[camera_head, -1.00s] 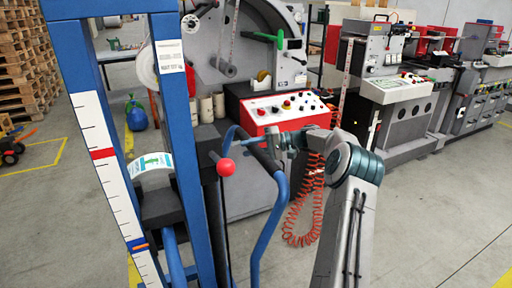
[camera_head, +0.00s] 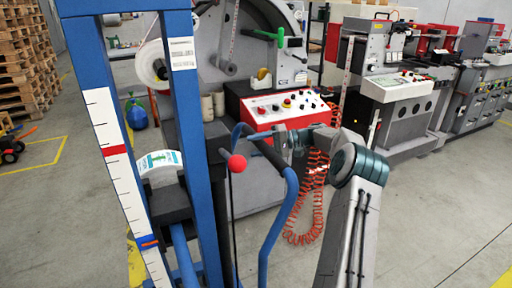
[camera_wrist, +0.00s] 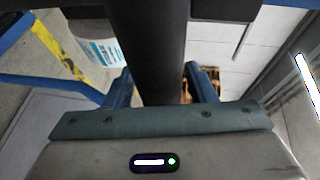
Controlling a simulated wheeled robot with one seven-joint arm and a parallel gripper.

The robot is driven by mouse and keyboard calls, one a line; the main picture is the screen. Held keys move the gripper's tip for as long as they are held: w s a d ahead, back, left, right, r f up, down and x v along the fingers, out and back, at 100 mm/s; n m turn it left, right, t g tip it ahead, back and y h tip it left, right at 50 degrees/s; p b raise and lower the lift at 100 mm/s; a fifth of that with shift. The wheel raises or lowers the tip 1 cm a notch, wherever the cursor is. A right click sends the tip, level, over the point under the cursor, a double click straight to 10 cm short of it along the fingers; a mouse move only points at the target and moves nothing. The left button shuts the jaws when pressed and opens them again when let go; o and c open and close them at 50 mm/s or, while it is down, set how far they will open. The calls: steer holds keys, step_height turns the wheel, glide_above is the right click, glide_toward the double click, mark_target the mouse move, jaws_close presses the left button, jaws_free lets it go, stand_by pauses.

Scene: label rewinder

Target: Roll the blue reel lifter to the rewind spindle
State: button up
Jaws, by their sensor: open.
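The blue reel lifter (camera_head: 182,110) stands upright at the left in the head view, with a white scale on its mast and a red ball-topped lever. A labelled reel (camera_head: 162,160) rests on its dark carriage. Its curved blue handle (camera_head: 272,235) has a dark grip, which shows as a dark bar (camera_wrist: 150,40) in the wrist view. My gripper (camera_head: 268,146) is at this grip; in the wrist view its open fingers (camera_wrist: 160,80) lie on either side of the bar. Whether they touch it is unclear. A grey spindle (camera_head: 225,64) sticks out of the rewinder's face behind the mast.
The rewinder's red-fronted control panel (camera_head: 285,106) is just behind my gripper. A coiled orange hose (camera_head: 312,190) hangs by my arm. Further machines line the right. Pallets (camera_head: 22,60) and a blue ball-like object (camera_head: 136,115) are at the left. Floor at the lower right is clear.

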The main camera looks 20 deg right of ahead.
steer(key=v, duration=1.3)
steer(key=shift+s, duration=0.1)
stand_by(0.4)
